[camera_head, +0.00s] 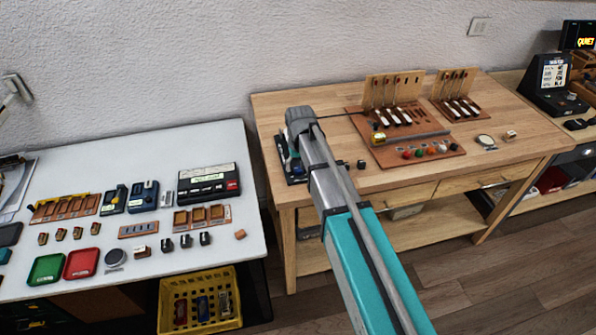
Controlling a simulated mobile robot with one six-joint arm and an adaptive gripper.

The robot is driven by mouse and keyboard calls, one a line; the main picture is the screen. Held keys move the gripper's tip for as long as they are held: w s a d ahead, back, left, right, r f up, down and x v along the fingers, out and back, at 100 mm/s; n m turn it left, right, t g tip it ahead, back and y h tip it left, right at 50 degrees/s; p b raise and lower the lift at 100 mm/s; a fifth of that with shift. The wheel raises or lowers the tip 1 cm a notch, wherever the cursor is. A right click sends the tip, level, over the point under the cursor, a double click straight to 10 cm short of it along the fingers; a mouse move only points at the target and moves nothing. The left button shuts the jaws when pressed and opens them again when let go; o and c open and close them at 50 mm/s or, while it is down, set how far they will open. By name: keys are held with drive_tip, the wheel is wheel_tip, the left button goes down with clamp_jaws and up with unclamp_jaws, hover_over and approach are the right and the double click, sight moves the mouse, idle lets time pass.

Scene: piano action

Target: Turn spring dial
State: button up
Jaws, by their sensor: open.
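My arm (335,200) reaches from the bottom right up to the left part of the wooden table (270,110). Its grey wrist end (300,120) is over the table's left side. My gripper itself is hidden behind the arm. A dark device with blue parts (290,165) shows partly at the left of the arm and is mostly covered. No part is clearly marked as the spring dial. A round pale disc (485,140) lies on the table farther right.
Small dark blocks (361,165) lie right of the arm. Coloured knobs line the board's front, with upright wooden action racks (392,90) behind. A white table (215,135) with trays and parts stands left, a yellow crate (200,300) below. A black display device (556,85) stands far right.

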drive_tip(key=shift+f, duration=0.25)
drive_tip(key=shift+c, duration=0.3)
clamp_jaws()
